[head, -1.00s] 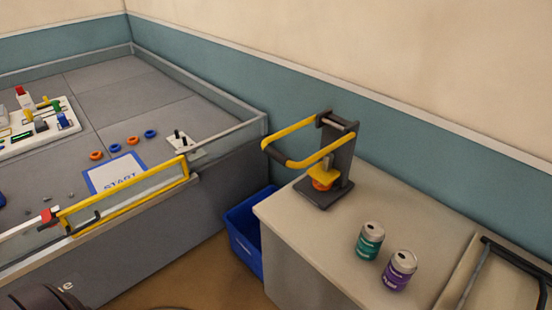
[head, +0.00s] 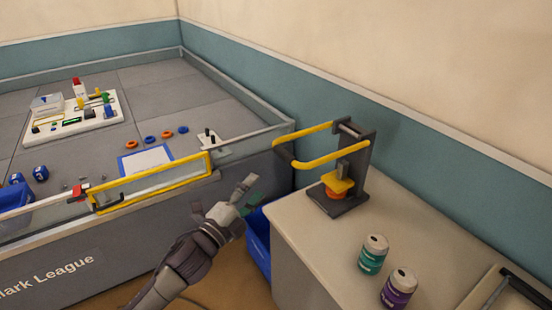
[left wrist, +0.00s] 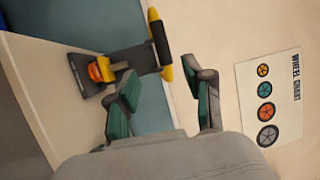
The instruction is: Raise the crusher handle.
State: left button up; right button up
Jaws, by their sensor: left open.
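The can crusher stands on the beige cabinet top, with a dark upright frame (head: 355,165) and base and an orange piece under a yellow press block (head: 338,184). Its yellow U-shaped handle (head: 318,157) sticks out to the left from the top of the frame, roughly level, with a dark cross grip (head: 281,153) at its outer end. My left gripper (head: 248,196) is open and empty, below and left of the handle, apart from it. In the left wrist view the crusher base (left wrist: 85,80) and handle (left wrist: 154,17) show beyond the open fingers. My right gripper is out of view.
A green can (head: 373,255) and a purple can (head: 398,289) stand on the cabinet top (head: 305,222). A blue bin (head: 258,240) is on the floor beside the cabinet. The walled game field (head: 250,140) fills the left. A wheel poster (left wrist: 268,98) hangs on the wall.

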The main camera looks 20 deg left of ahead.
pick_arm(q)
jog(key=p, duration=0.1)
send_near(284, 153)
jog(key=w, duration=0.2)
jog(key=x, duration=0.2)
jog(key=p+x, duration=0.1)
jog(key=x, duration=0.2)
jog(key=f+x, duration=0.1)
jog(key=x, duration=0.2)
jog(key=shift+w+d, duration=0.2)
jog(key=shift+w, duration=0.05)
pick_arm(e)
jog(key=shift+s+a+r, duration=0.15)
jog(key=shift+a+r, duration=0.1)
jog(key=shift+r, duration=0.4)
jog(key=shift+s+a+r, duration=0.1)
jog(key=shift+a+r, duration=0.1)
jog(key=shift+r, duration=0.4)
pick_arm(q)
grip_shut()
